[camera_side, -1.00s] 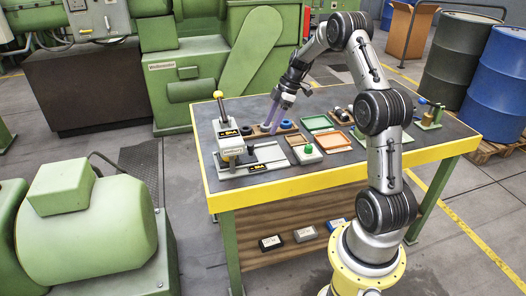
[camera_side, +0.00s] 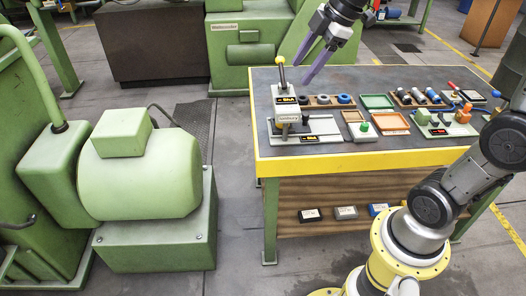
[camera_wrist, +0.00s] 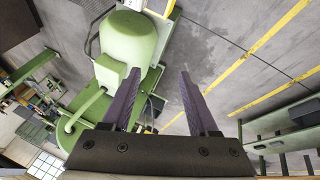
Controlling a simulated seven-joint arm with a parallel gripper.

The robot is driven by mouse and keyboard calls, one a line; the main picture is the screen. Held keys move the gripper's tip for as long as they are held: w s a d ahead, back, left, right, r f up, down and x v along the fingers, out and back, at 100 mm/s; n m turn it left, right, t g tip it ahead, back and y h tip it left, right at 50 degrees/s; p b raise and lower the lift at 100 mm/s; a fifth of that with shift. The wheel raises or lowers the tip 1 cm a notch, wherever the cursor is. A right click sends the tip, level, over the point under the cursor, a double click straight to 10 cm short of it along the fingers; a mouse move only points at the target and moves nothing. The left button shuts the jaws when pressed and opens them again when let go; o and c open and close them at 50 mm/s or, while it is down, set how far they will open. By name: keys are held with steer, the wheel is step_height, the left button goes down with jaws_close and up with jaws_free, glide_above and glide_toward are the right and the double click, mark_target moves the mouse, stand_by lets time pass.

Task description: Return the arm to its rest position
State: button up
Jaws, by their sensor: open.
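My gripper (camera_side: 303,74) is raised at the top of the side view, above the back left part of the workbench (camera_side: 330,160). Its two purple fingers are apart, pointing down and left, with nothing between them. In the wrist view the spread fingers (camera_wrist: 160,72) also show empty, with floor and a green machine beyond them. My arm leaves the right edge of the side view, and its upper part is hidden.
A small press (camera_side: 288,112) stands at the bench's left end. Trays such as the orange tray (camera_side: 390,121) and several small parts lie on the bench. A large green machine (camera_side: 140,170) stands left, with open floor between it and the bench.

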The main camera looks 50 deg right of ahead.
steer(key=s+a+m, duration=0.3)
steer(key=s+a, duration=0.3)
steer(key=s, duration=0.6)
steer(key=s+d+f+m+h, duration=0.1)
steer(key=s+f+m, duration=0.5)
steer(key=m, duration=0.3)
steer(key=shift+d+t+h, duration=0.25)
steer(key=shift+t+h, duration=0.05)
